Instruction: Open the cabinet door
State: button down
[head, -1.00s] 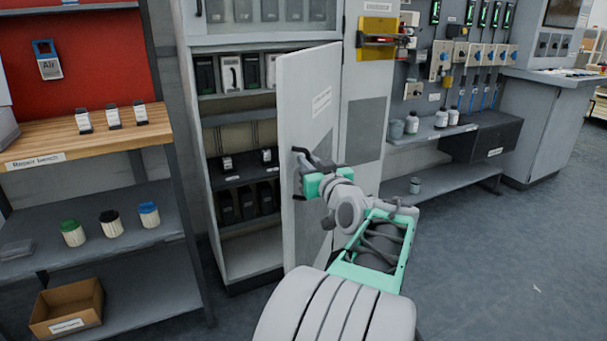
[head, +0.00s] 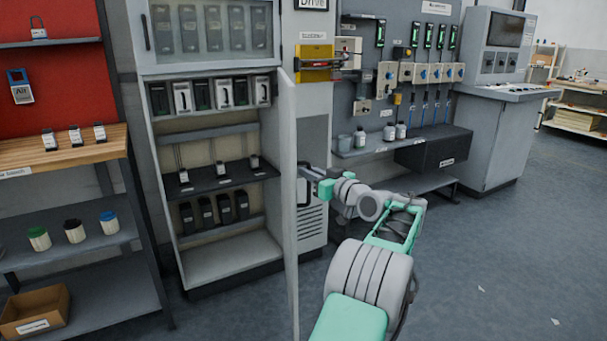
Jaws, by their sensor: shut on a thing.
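The grey cabinet (head: 161,178) stands left of centre in the head view. Its lower door (head: 288,215) is swung well open and shows nearly edge-on. The open interior shows shelves with several dark and white boxed units (head: 205,96). My gripper (head: 312,182) is on the door's outer face, to the right of the door's edge. It is shut on the dark door handle (head: 305,172). The fingertips are small and partly hidden here. The upper glazed door (head: 211,30) of the cabinet is shut.
A workbench (head: 75,151) with shelves below stands at the left, with a cardboard box (head: 35,311) at the bottom. A grey panel with a black box (head: 433,149) and a console (head: 487,130) stand to the right.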

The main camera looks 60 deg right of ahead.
jog(key=shift+s+d+r, duration=0.1)
jog(key=shift+s+d, duration=0.05)
jog(key=shift+d, duration=0.05)
jog(key=shift+a, duration=0.1)
jog(key=c, duration=1.5)
grip_release()
jog(key=shift+w, duration=0.2)
jog(key=shift+o, duration=0.2)
jog(key=shift+s, duration=0.1)
jog(key=p+v, duration=0.1)
jog(key=v, duration=0.6)
jog(key=shift+s, duration=0.3)
jog(key=shift+c, duration=0.3)
